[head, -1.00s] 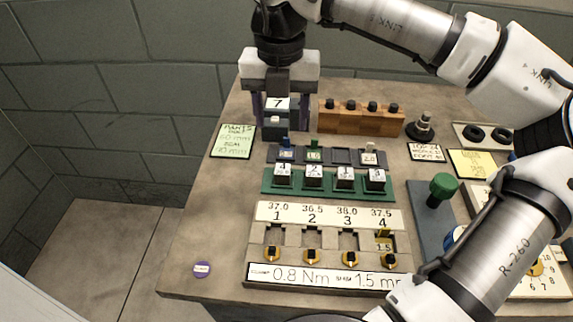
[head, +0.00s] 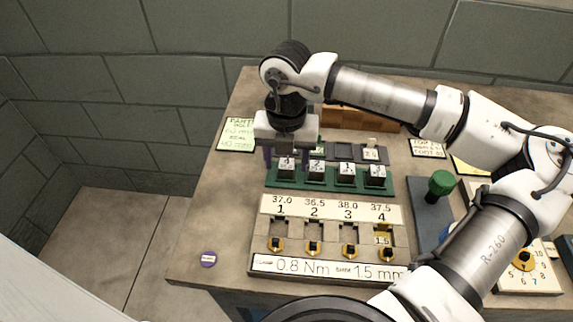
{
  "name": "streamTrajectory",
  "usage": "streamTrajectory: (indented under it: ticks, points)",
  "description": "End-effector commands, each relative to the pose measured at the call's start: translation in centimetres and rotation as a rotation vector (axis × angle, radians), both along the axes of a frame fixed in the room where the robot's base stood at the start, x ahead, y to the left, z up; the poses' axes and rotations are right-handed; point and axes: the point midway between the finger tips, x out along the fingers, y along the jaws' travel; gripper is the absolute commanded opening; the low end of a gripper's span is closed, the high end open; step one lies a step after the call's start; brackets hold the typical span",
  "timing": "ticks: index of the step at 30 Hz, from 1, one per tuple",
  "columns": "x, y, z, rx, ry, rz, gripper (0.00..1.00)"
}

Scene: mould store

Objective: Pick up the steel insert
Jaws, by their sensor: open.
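Several dark steel inserts with white numbered tops stand in a row in a green tray (head: 330,186). The leftmost steel insert (head: 286,171) appears to be marked 4. To its right are inserts marked 2 (head: 316,172), 1 (head: 347,174) and one more (head: 376,175). My gripper (head: 285,158) points down, open, at the left end of the row, over or just behind the leftmost insert. A purple finger shows on its left side. Whether the fingers straddle that insert or touch it, I cannot tell. My gripper hides part of the dark rack behind.
A dark rack (head: 341,153) with small blocks sits behind the tray. In front is a fixture (head: 330,212) with several numbered pockets and yellow knobs. A green knob (head: 441,184) stands right. A wooden block (head: 345,117) is partly behind my arm.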

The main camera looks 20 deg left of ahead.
Motion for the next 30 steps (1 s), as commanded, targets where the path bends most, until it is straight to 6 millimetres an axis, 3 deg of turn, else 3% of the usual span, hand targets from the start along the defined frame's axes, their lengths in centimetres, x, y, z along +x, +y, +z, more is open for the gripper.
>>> streamTrajectory:
  ticks: [4, 16, 25, 30]
  points:
    - [0.0, 0.0, 0.0, 0.000, 0.000, 0.000, 0.53]
    - [0.0, 0.0, 0.0, 0.000, 0.000, 0.000, 0.01]
    - [0.0, 0.0, 0.2, 0.000, -0.001, 0.000, 0.00]
    - [0.1, 0.0, 1.3, 0.001, -0.003, -0.001, 0.00]
